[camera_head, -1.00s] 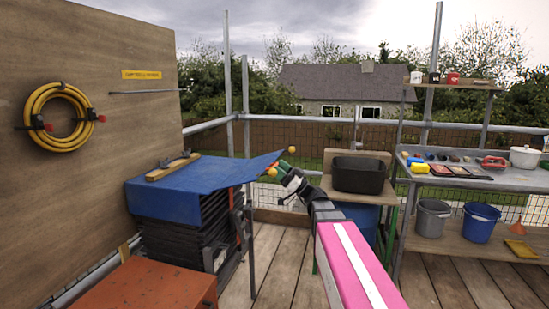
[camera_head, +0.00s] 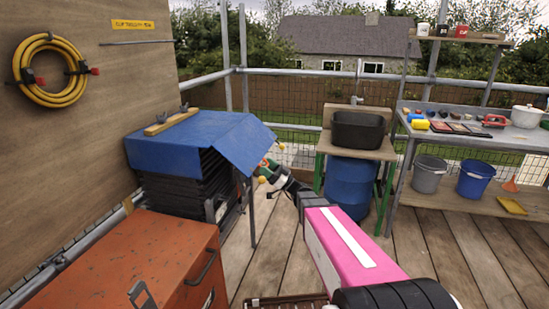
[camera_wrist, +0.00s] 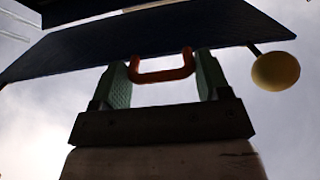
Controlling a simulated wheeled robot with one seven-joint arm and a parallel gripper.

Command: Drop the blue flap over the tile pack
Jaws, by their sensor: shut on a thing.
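The blue flap (camera_head: 248,145) is the right part of a blue cover lying over a dark stacked tile pack (camera_head: 175,195). It slopes down past the pack's right edge. My gripper (camera_head: 265,170) is at the flap's lower edge in the head view. In the wrist view my gripper (camera_wrist: 162,70) has its green fingers at both sides of an orange handle (camera_wrist: 160,76) under the dark flap (camera_wrist: 170,30), and is shut on it. A yellow ball (camera_wrist: 275,71) sits at the flap's edge. The pack's far side is hidden.
A wooden batten (camera_head: 170,123) lies on the cover's back left. An orange toolbox (camera_head: 130,265) stands in front of the pack. A blue barrel (camera_head: 348,190) stands under a small table with a black tub (camera_head: 357,130). Deck boards between are clear.

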